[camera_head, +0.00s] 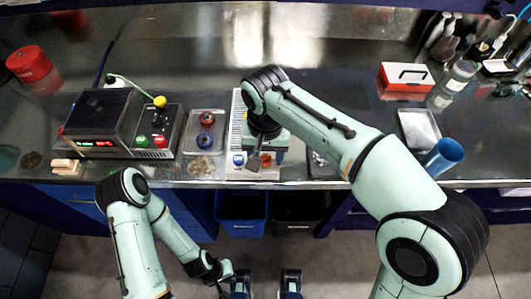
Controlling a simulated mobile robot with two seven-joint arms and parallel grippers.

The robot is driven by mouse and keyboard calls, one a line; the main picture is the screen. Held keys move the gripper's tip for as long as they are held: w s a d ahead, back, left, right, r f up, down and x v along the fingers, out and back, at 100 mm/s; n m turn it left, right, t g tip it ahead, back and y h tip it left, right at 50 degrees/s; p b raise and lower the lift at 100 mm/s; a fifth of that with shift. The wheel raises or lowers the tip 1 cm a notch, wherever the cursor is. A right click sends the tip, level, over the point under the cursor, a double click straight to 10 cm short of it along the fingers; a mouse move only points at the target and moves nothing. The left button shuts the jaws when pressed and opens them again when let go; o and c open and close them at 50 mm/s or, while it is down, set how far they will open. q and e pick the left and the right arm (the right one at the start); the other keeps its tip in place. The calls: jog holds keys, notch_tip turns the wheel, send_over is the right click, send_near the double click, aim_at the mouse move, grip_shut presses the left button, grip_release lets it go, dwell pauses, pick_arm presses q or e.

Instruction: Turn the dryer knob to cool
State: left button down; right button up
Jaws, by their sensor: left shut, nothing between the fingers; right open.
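A teal-and-white device on a pale base plate (240,174) stands at the bench's front edge, partly hidden under my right arm. A small blue part (238,160) shows on its front left and a small red part on its right. I cannot tell for certain that this is the dryer, and its knob's setting is too small to read. My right gripper (258,161) is over the device's front, open; I cannot tell whether it touches. My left gripper (228,270) is low in front of the bench, shut and empty, away from the device.
A dark box with a lit display (95,143) and a panel with green and red buttons (151,141) stand left. A tray (206,171) holds red and blue round parts. A blue cup (443,157) and red box (405,77) are right. Bins (240,225) stand below.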

grip_shut()
